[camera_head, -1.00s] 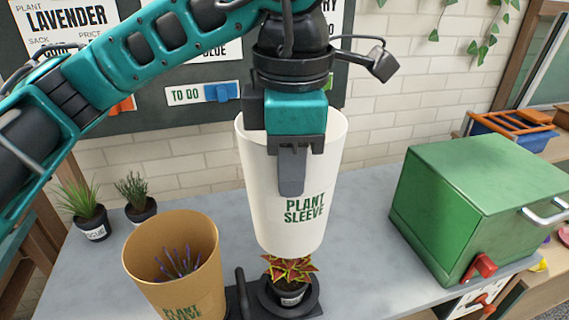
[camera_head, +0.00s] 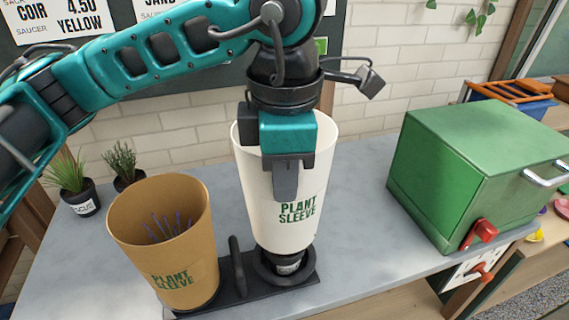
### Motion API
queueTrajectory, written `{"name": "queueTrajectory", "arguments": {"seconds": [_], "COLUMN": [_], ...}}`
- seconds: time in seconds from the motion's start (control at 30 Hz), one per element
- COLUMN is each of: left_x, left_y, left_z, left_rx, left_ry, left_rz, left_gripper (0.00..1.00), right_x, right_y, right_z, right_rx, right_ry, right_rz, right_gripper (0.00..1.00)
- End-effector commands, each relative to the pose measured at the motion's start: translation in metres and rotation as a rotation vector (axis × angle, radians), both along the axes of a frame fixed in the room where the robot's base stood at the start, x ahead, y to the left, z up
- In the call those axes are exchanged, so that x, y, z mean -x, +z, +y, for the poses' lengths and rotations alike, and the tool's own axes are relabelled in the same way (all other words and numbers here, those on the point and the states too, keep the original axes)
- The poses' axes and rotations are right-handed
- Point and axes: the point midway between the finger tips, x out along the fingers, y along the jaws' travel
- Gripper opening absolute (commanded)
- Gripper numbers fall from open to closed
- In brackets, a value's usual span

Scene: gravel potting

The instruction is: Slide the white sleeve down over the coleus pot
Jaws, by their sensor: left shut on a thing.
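The white sleeve (camera_head: 303,232) reads "PLANT SLEEVE" and stands roughly upright over the coleus pot (camera_head: 289,265). The sleeve hides the coleus leaves. Only the lower part of the dark pot shows below the sleeve's bottom edge. The pot stands in a round black holder (camera_head: 272,279) on a black base. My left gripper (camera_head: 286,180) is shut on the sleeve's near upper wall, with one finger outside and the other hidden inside. My right gripper is not in view.
A tan sleeve (camera_head: 165,252) around a purple plant stands close on the left. A black upright handle (camera_head: 238,265) rises between the two. A green box (camera_head: 470,180) stands to the right. Two small potted plants are at the back left. Grey tabletop (camera_head: 365,215) is clear between sleeve and box.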

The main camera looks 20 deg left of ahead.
Motion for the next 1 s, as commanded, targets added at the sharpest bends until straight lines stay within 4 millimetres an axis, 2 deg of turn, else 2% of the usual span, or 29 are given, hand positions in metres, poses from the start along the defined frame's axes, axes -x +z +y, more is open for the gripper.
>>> {"name": "queueTrajectory", "arguments": {"seconds": [0.2, 0.4, 0.7, 1.0], "left_x": [0.0, 0.0, 0.0, 0.0], "left_y": [-0.028, -0.048, -0.07, -0.075], "left_z": [0.0, 0.0, 0.0, 0.0], "left_rx": [-0.001, 0.0, 0.0, 0.0], "left_ry": [0.0, 0.0, 0.0, 0.0], "left_rz": [0.0, 0.0, 0.0, 0.0], "left_gripper": [0.0, 0.0, 0.0, 0.0], "right_x": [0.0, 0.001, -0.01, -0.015], "right_y": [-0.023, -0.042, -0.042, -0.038], "right_z": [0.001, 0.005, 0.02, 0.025], "right_rx": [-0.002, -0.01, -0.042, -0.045], "right_ry": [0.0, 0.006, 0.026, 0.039], "right_rz": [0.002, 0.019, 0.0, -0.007], "right_gripper": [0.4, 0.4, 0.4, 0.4]}}
